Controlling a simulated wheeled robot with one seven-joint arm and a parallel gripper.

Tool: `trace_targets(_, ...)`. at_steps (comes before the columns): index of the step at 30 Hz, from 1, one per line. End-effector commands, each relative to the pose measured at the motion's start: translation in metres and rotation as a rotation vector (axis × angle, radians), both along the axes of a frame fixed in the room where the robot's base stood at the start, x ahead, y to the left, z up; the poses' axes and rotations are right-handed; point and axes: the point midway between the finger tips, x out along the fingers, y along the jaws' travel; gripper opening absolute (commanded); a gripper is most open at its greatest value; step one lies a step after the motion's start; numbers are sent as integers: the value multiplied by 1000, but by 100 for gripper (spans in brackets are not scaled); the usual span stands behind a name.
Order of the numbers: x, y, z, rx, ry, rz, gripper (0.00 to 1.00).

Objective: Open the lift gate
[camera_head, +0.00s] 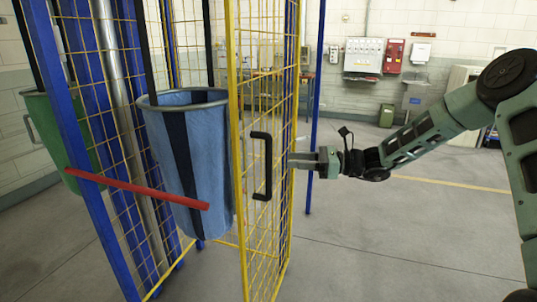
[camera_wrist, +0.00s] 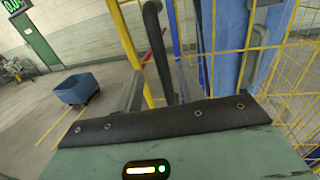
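The lift gate is a tall yellow mesh panel (camera_head: 237,110) that stands swung out from the blue-framed lift cage (camera_head: 70,140). A black D-shaped handle (camera_head: 262,165) is on the gate, and it also shows in the wrist view (camera_wrist: 157,50). My gripper (camera_head: 291,160) is level with the handle, just to its right in the head view. Its fingers are apart. In the wrist view the handle lies ahead between the two fingers; I cannot tell whether either finger touches it. No grip on the handle shows.
A blue bin (camera_head: 190,160) and a green bin (camera_head: 45,130) are at the cage, with a red bar (camera_head: 135,188) across its front. A blue cart (camera_wrist: 76,90) stands on the floor in the wrist view. Open floor lies right of the gate.

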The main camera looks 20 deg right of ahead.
Motion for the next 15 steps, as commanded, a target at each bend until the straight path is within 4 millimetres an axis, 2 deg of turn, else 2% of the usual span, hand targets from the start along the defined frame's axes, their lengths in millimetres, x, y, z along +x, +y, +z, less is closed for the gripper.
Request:
trace_targets(1,5,12,3,2,0,4,39)
trace_targets(6,19,42,2,0,0,3,39)
trace_targets(12,30,66,1,-1,0,1,39)
trace_targets(15,33,71,1,-1,-2,0,39)
